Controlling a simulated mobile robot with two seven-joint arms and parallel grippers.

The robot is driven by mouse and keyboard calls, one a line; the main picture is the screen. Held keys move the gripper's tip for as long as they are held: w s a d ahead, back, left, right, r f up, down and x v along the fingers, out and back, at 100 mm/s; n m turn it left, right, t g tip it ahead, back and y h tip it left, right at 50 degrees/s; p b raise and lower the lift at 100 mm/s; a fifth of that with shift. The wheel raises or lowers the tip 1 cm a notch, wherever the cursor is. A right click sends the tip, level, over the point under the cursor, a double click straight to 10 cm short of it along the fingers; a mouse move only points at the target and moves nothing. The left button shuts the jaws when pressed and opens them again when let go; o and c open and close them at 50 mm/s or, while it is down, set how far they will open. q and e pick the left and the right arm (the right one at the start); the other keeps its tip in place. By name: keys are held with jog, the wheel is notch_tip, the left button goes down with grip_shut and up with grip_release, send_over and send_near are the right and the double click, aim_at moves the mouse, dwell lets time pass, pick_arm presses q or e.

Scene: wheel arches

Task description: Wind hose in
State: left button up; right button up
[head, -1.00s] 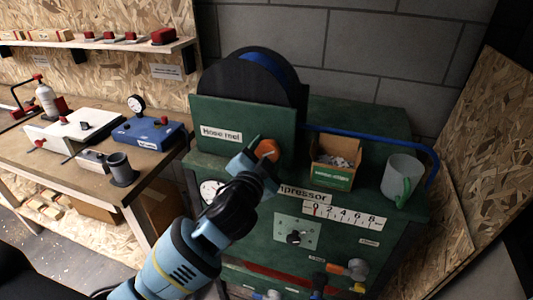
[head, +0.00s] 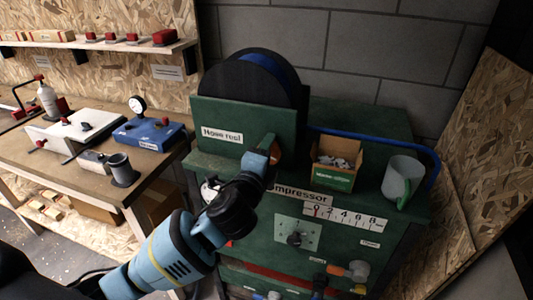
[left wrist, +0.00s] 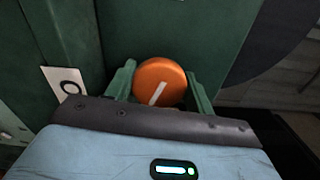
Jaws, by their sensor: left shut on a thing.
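The hose reel (head: 238,84) is a black drum with blue hose wound on it, standing behind a green panel (head: 218,113) labelled "Hose reel". The loose blue hose (head: 375,138) runs right from the panel and bends down at the compressor's right edge. An orange round knob (left wrist: 160,78) with a white line sits on the panel's front. My left gripper (head: 268,148) is shut on this knob. In the left wrist view its green fingers (left wrist: 160,88) are on either side of it. In the head view the gripper mostly hides the knob. My right gripper is in neither view.
On the green compressor (head: 230,165) stand an open box (head: 336,165) and a grey cup (head: 402,178). Its front has a numbered scale (head: 344,217), a dial (head: 294,238) and valves. A workbench (head: 85,175) with tools is at the left.

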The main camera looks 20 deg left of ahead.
pick_arm(q)
jog(key=m, duration=0.4)
jog(key=shift+r+m, duration=0.1)
jog(key=shift+m, duration=0.2)
jog(key=m, duration=0.4)
jog(key=shift+d+m, duration=0.1)
jog(key=shift+m, duration=0.2)
jog(key=m, duration=0.5)
jog(key=shift+d+r, duration=0.1)
jog(key=m, duration=0.9)
jog(key=shift+d, duration=0.1)
jog(key=m, duration=1)
jog(key=shift+f+m, duration=0.2)
jog(key=shift+m, duration=1.8)
jog(key=shift+m, duration=0.3)
